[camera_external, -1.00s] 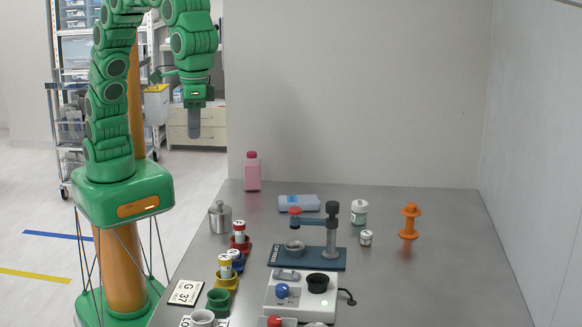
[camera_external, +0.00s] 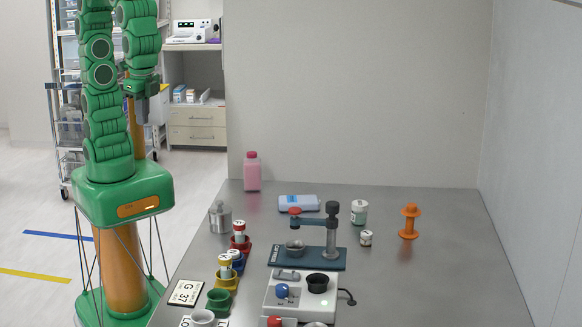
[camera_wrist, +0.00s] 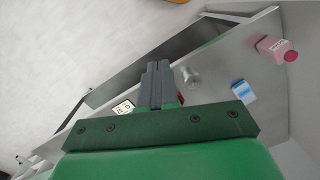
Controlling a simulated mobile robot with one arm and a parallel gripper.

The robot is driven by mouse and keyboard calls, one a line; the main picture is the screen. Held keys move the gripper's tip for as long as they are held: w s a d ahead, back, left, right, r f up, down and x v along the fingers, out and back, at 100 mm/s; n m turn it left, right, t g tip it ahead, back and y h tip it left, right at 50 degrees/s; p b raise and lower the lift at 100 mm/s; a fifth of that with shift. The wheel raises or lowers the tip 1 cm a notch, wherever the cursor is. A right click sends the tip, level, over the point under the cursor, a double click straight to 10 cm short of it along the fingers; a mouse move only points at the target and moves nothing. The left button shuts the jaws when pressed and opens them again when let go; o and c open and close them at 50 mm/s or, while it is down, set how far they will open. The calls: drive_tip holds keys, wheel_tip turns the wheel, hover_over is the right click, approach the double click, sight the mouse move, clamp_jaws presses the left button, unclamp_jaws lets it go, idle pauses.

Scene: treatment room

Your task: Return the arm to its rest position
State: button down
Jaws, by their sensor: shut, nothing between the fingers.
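My green arm rises from its base at the left in the external view. My gripper (camera_external: 140,122) hangs down beside the arm's lower links, left of the table and clear of it. In the wrist view the two grey fingers of my gripper (camera_wrist: 157,72) lie together, shut and empty. The upper part of my arm is cut off by the top of the external view.
The metal table (camera_external: 420,285) bears a pink bottle (camera_external: 252,172), a blue pack (camera_external: 298,202), a metal jar (camera_external: 220,217), a press-like stand (camera_external: 331,235), an orange spool (camera_external: 409,221) and several coloured cups. A shelf rack (camera_external: 68,125) stands behind my arm.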

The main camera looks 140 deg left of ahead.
drive_tip(key=s+f+m, duration=0.2)
drive_tip(key=s+f, duration=0.1)
drive_tip(key=s, duration=0.4)
drive_tip(key=s+f+m, duration=0.2)
drive_tip(key=s, duration=0.6)
drive_tip(key=shift+s+f+m, duration=0.3)
drive_tip(key=shift+f, duration=0.1)
